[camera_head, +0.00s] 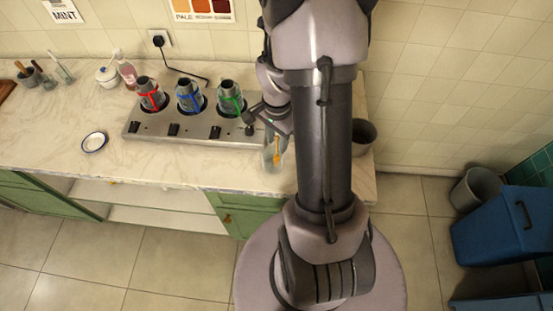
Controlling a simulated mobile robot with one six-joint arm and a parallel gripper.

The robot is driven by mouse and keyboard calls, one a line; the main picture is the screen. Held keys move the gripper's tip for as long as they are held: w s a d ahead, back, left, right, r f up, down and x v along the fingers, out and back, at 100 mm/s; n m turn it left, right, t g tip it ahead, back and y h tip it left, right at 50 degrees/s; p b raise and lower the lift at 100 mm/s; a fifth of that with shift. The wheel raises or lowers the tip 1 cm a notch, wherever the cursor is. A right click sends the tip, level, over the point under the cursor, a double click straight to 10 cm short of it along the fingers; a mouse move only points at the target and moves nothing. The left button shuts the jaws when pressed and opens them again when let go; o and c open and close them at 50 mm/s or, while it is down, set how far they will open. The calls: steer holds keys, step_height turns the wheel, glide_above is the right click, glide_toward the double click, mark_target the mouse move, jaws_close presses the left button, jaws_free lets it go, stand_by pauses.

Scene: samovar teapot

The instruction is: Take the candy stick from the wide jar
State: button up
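A clear glass jar (268,161) stands near the front edge of the counter, just left of my arm. An orange stick (277,155) shows inside it, leaning a little; its top end is hard to make out. My gripper (266,124) is above the jar, near its upper part. The gripper is small and dark here, and I cannot tell whether its fingers are open or touch the stick. My arm stands close to the jar's right side and may hide part of it.
A metal stand (190,133) holds several pots with red, blue and green marks, just left of my gripper. A dark pot (363,136) stands right of my arm. A small dish (94,142) lies on the counter's left. Bare counter (50,120) lies around it.

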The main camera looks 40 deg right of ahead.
mark_target(277, 152)
step_height(277, 152, down, 3)
steer(key=shift+r, duration=0.1)
jaws_close()
stand_by(1.3)
